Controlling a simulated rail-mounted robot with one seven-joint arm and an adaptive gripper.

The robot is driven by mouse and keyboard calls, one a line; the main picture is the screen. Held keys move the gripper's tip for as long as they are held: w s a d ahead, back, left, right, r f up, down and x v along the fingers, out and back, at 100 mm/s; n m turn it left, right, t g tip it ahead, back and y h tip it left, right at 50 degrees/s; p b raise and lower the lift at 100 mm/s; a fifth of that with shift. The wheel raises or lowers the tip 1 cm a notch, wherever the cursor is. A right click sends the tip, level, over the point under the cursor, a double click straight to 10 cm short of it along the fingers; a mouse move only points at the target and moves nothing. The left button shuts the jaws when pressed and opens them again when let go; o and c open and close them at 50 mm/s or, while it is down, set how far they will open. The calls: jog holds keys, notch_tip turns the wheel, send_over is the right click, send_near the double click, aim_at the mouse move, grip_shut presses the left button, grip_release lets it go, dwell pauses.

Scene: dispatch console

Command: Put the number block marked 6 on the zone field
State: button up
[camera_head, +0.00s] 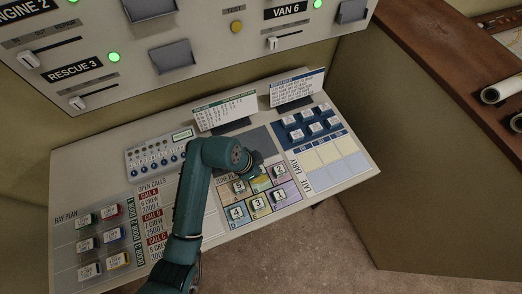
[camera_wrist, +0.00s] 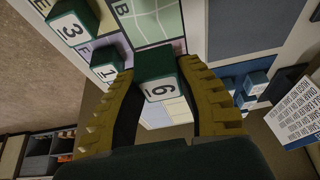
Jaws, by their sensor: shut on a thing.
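The green block marked 6 (camera_wrist: 155,68) is held between the two yellow fingers of my gripper (camera_wrist: 158,76) in the wrist view. In the head view my gripper (camera_head: 256,168) is over the upper part of the coloured number-block area and hides the 6. Other number blocks sit on that area: 5 (camera_head: 239,187), 2 (camera_head: 279,170), 4 (camera_head: 236,213), 3 (camera_head: 257,204) and 1 (camera_head: 279,194).
Left on the sloped console (camera_head: 210,235) is a grey bay-plan panel (camera_head: 99,245) with several blocks. A blue panel (camera_head: 318,140) with several white-topped blocks is at the right. Two text cards (camera_head: 224,112) (camera_head: 297,90) stand along the back edge.

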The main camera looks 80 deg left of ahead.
notch_tip(320, 180, down, 7)
jog(key=shift+r+b, duration=0.1)
jog(key=shift+b, duration=0.25)
jog(key=shift+f, duration=0.2)
jog(key=o, duration=0.9)
jog(key=shift+r, duration=0.1)
jog(key=p+v, duration=0.2)
jog(key=v, duration=1)
jog(key=shift+w+r, duration=0.1)
jog(key=shift+r, duration=0.05)
